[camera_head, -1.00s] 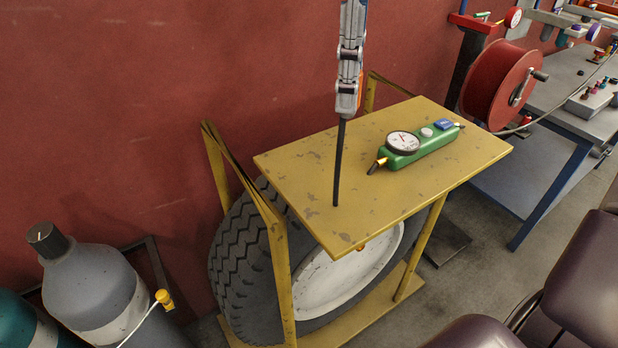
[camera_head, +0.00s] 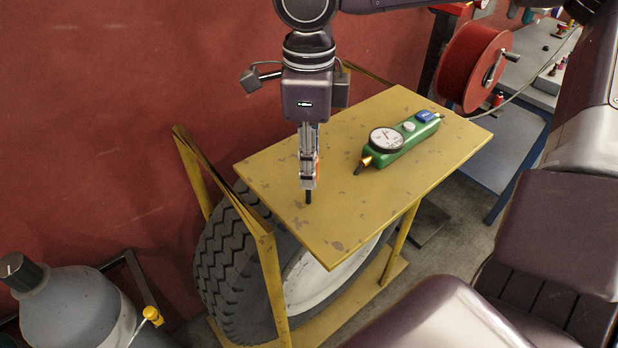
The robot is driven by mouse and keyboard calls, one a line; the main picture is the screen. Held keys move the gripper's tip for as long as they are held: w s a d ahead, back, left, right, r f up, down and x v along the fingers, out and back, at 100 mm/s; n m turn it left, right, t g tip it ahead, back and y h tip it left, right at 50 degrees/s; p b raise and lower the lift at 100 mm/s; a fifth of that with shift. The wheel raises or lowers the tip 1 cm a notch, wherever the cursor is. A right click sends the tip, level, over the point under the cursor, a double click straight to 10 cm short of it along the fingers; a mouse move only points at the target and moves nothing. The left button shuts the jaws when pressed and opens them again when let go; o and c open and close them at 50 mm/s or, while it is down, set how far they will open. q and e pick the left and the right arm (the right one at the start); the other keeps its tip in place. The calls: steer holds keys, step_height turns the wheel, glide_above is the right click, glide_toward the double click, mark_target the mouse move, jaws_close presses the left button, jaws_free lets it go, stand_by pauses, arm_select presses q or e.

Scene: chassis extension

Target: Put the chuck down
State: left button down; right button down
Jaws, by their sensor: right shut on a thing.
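My right gripper (camera_head: 308,183) points straight down over the left part of the yellow table top (camera_head: 375,225). It is shut on a dark, thin piece, which I take for the chuck (camera_head: 308,197). Only the short black lower end of the chuck shows below the fingers, upright; the rest is hidden. Its tip is at or just above the table surface; I cannot tell if it touches. My left gripper is not in view.
A green inflator with a dial gauge (camera_head: 403,138) lies on the table, right of the gripper. A tyre (camera_head: 232,265) stands under the table top. A red hose reel (camera_head: 474,65) is behind right. The table's front part is clear.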

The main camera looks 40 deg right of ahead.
steer(key=shift+s+f, duration=0.15)
steer(key=shift+f, duration=0.1)
steer(key=shift+s+f, duration=0.1)
steer(key=shift+f, duration=0.3)
step_height(320, 180, down, 2)
steer(key=shift+f+p, duration=0.15)
steer(key=shift+p, duration=0.25)
steer(key=shift+f, duration=0.4)
steer(key=c, duration=1.7)
jaws_free()
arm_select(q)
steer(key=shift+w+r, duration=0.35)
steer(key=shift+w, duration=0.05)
arm_select(e)
steer(key=shift+o, duration=0.2)
